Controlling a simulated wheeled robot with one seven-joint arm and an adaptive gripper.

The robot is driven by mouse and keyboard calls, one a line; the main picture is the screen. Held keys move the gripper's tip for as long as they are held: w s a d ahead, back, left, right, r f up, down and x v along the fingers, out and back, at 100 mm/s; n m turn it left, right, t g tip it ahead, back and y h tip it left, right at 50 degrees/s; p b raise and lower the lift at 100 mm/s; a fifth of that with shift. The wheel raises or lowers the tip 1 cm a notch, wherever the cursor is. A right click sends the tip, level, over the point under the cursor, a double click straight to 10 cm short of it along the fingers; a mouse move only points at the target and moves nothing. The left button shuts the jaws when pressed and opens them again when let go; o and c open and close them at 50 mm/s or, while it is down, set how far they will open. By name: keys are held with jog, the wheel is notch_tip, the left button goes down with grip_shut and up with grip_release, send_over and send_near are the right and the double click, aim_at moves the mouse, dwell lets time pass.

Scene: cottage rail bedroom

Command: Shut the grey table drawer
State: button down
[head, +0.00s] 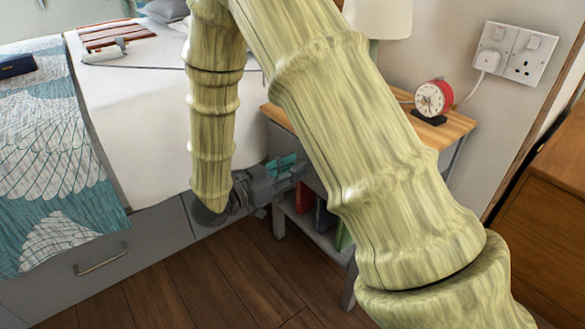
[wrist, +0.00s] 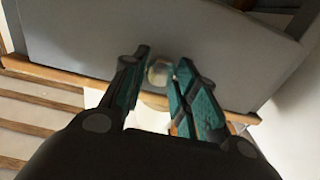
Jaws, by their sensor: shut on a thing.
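The grey drawer (wrist: 215,60) of the small bedside table fills much of the wrist view as a flat grey panel with a round, shiny knob (wrist: 159,73). My gripper (wrist: 160,76) has its teal-padded fingers on either side of this knob and is shut on it. In the head view my gripper (head: 290,166) is at the left side of the bedside table (head: 440,130), which has a wooden top and grey frame. My arm hides most of the drawer there, so I cannot tell how far it stands out.
A red alarm clock (head: 433,98) and a lamp (head: 378,18) stand at the bedside table. Books (head: 322,215) sit on its lower shelf. The bed (head: 140,120) is close on the left, a wooden cabinet (head: 545,215) on the right. Some floor (head: 190,285) is clear in front.

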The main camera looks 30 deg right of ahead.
jog(key=shift+d+r+p, duration=0.2)
jog(key=shift+d+p, duration=0.55)
jog(key=shift+p, duration=0.3)
jog(key=shift+w+d+f+p, duration=0.15)
jog(key=shift+d+p, duration=0.15)
jog(key=shift+d, duration=0.2)
jog(key=c, duration=1.4)
grip_release()
jog(key=shift+c, duration=0.2)
jog(key=o, duration=0.3)
jog(key=shift+d, duration=0.2)
jog(key=shift+o, duration=0.2)
jog(key=shift+a, duration=0.15)
jog(key=shift+a, duration=0.1)
jog(key=s+a, duration=0.1)
jog(key=a, duration=1.1)
